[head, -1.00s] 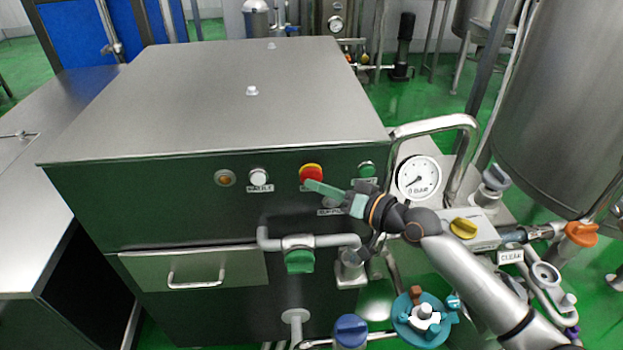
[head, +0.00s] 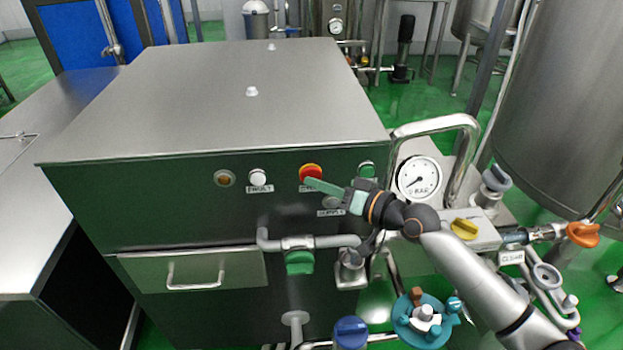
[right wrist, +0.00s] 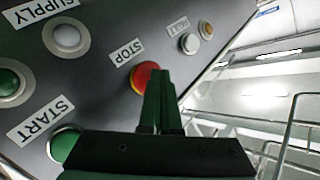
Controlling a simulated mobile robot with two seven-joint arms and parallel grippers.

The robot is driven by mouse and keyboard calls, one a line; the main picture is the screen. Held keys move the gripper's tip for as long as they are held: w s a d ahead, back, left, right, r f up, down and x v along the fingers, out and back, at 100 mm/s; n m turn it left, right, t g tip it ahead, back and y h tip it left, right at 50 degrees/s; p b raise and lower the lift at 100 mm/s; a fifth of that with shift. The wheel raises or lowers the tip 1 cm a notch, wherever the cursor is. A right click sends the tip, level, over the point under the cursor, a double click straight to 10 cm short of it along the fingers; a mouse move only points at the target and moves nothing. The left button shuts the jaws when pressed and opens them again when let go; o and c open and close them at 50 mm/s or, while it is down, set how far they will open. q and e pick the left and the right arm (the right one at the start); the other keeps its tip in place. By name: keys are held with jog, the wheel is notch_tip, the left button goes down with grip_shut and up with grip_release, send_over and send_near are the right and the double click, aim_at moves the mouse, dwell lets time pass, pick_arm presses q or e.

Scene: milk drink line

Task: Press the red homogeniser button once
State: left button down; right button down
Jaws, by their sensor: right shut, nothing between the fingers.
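The red button (head: 311,171) sits in a yellow ring on the dark front panel of the steel homogeniser cabinet (head: 225,100). In the right wrist view the red button (right wrist: 144,76) is beside a STOP label (right wrist: 125,53) and is partly hidden by my fingers. My right gripper (head: 309,183) is shut and empty, its green fingertips at the button's lower edge in the head view. The right gripper (right wrist: 160,75) overlaps the button's right side in the wrist view. I cannot tell whether it touches. My left gripper is not in view.
A green START button (right wrist: 62,144), a SUPPLY lamp (right wrist: 67,37) and a white FAULT lamp (head: 258,177) are close by. A pressure gauge (head: 418,178), a bent steel pipe and valves crowd the right side.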

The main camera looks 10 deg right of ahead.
jog(key=shift+s, duration=0.15)
jog(key=shift+s+a+p, duration=0.1)
jog(key=shift+s+p, duration=0.55)
jog(key=shift+s, duration=0.05)
jog(key=s+p, duration=0.2)
jog(key=s, duration=0.1)
jog(key=s+p, duration=0.1)
jog(key=s, duration=0.1)
jog(key=shift+a, duration=0.25)
dwell(0.8)
